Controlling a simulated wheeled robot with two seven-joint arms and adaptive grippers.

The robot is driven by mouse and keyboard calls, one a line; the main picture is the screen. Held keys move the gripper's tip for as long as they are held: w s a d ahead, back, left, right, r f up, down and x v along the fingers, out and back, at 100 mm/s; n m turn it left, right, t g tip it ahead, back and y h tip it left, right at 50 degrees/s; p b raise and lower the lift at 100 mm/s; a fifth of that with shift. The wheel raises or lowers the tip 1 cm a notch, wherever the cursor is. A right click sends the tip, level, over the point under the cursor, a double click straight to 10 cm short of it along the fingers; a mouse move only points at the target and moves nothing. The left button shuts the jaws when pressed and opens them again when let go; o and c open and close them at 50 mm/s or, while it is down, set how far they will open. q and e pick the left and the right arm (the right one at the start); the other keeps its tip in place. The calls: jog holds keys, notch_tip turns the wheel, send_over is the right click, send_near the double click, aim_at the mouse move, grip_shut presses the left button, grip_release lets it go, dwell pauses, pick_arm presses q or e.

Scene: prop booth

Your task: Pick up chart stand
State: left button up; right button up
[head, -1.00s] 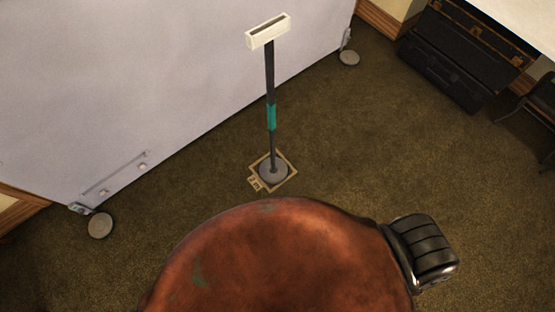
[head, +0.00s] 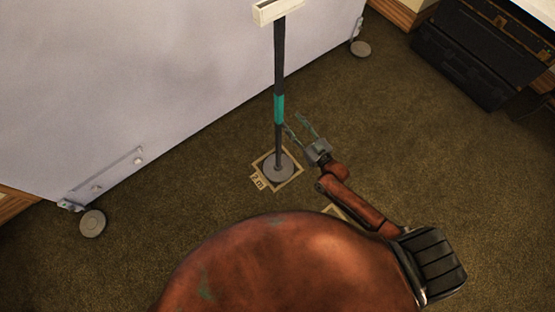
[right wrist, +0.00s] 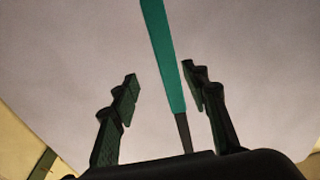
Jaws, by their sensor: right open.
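The chart stand (head: 280,65) is a dark pole with a teal band, a cream slotted head at the top and a round grey base (head: 278,166). It stands upright inside a taped square on the carpet. My right gripper (head: 297,122) is open just right of the pole, near the lower end of the teal band. In the right wrist view the teal band (right wrist: 166,55) shows between the two open fingers (right wrist: 160,85), closer to the right one. I cannot tell how deep the pole lies between them. My left gripper is out of view.
A large pale panel (head: 150,80) on round feet (head: 92,223) stands behind and left of the stand. Dark cases (head: 475,55) sit at the back right. Open carpet (head: 400,130) lies right of the stand. Another piece of floor tape (head: 335,212) shows near my arm.

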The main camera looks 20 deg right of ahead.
aim_at(281, 109)
jog(key=r, duration=0.2)
jog(key=w+a+r, duration=0.1)
jog(key=shift+a+t+y, duration=0.1)
jog(key=shift+t+y, duration=0.2)
jog(key=shift+w+a, duration=0.15)
jog(key=shift+w, duration=0.3)
jog(key=shift+f+b+x, duration=0.15)
jog(key=shift+b+x, duration=0.3)
jog(key=shift+x, duration=0.9)
jog(key=shift+f+b+x, duration=0.15)
jog(key=shift+b+x, duration=0.25)
jog(key=shift+x, duration=0.9)
jog(key=shift+w+a+r, duration=0.15)
jog(key=shift+w+a, duration=0.1)
jog(key=shift+w, duration=0.2)
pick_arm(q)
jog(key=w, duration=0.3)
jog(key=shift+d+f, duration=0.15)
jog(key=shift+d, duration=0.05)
pick_arm(e)
grip_shut()
